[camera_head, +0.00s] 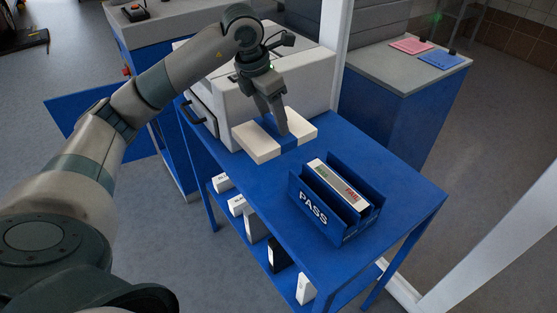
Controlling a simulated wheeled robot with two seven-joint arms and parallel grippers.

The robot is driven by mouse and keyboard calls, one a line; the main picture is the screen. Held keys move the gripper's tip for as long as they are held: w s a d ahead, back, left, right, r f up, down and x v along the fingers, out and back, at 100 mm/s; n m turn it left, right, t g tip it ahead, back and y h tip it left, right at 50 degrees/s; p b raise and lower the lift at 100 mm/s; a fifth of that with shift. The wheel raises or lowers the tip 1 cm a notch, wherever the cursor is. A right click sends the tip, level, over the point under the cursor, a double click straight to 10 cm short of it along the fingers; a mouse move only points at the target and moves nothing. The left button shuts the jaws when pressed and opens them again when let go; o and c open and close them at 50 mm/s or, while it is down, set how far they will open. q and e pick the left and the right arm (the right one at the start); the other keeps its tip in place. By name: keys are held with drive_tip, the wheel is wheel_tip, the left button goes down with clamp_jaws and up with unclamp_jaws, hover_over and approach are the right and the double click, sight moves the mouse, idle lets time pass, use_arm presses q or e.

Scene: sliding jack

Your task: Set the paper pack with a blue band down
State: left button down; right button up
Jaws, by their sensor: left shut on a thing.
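The paper pack with a blue band (259,144) is a white block with a blue strip around its middle. It lies flat at, or just above, the blue table (384,165), in front of a white and grey machine. My left gripper (276,125) points down over the pack and is shut on it around the blue band. The fingertips partly cover the band, and I cannot tell whether the pack's underside touches the table. My right gripper is not in view.
A blue PASS tray (315,207) with a white labelled pack stands on the table's front right. The white machine (302,72) stands close behind. A lower shelf holds several white boxes and a black one.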

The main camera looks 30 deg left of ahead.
sight(271, 130)
use_arm(q)
drive_tip(key=shift+s, duration=0.2)
wheel_tip(271, 130, down, 5)
drive_tip(key=shift+f+p, duration=0.1)
drive_tip(key=shift+p, duration=0.95)
drive_tip(key=shift+w+f, duration=0.1)
drive_tip(key=shift+f, duration=0.15)
wheel_tip(271, 130, down, 4)
drive_tip(key=shift+r+p, duration=0.25)
drive_tip(key=shift+p, duration=0.6)
drive_tip(key=shift+f, duration=0.35)
